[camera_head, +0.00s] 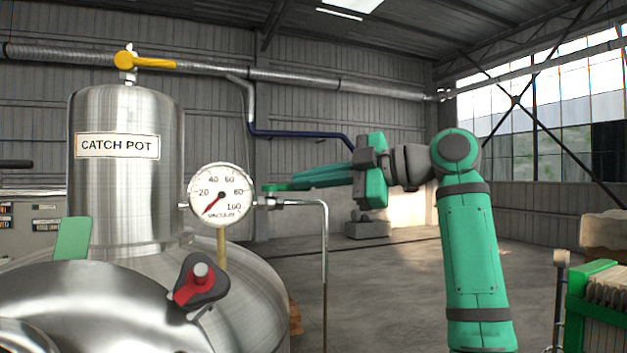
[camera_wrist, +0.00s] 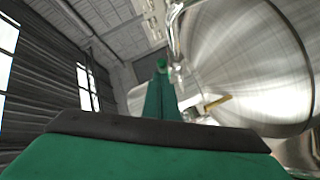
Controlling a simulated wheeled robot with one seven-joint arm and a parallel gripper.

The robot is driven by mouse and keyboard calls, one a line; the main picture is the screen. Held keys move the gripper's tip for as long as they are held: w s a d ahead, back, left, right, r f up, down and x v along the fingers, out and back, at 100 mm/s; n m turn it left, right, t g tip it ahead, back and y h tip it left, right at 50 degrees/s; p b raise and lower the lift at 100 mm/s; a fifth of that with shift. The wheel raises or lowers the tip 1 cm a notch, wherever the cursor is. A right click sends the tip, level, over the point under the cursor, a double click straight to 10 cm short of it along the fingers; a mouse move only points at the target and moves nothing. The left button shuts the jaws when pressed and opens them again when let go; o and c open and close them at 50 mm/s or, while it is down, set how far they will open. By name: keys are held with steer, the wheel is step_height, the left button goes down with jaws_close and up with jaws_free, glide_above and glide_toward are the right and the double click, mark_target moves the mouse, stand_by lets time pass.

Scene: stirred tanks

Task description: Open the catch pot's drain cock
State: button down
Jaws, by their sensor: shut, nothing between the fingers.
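The catch pot (camera_head: 126,200) is a brushed steel vessel with a name label at the left of the head view. A small metal cock fitting (camera_head: 268,203) sits right of the vacuum gauge, with a thin pipe running right and bending down. My gripper (camera_head: 268,188) is shut and empty. Its long green fingers point left, tips just above that fitting in the picture; I cannot tell whether they touch. In the wrist view the fingers (camera_wrist: 161,70) lie beside the steel vessel (camera_wrist: 250,60) and a yellow lever (camera_wrist: 216,103). Which handle belongs to the drain cock is unclear.
The vacuum gauge (camera_head: 221,194) stands between pot and fitting, its needle low. A yellow lever valve (camera_head: 140,62) tops the pot. A red and black knob (camera_head: 198,284) sits on the steel vessel in front. A green rack (camera_head: 598,300) stands at right; open floor lies behind.

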steer(key=shift+w+d, duration=0.15)
steer(key=shift+w, duration=0.5)
steer(key=shift+w+d, duration=0.15)
steer(key=shift+w, duration=0.5)
steer(key=shift+w+f, duration=0.1)
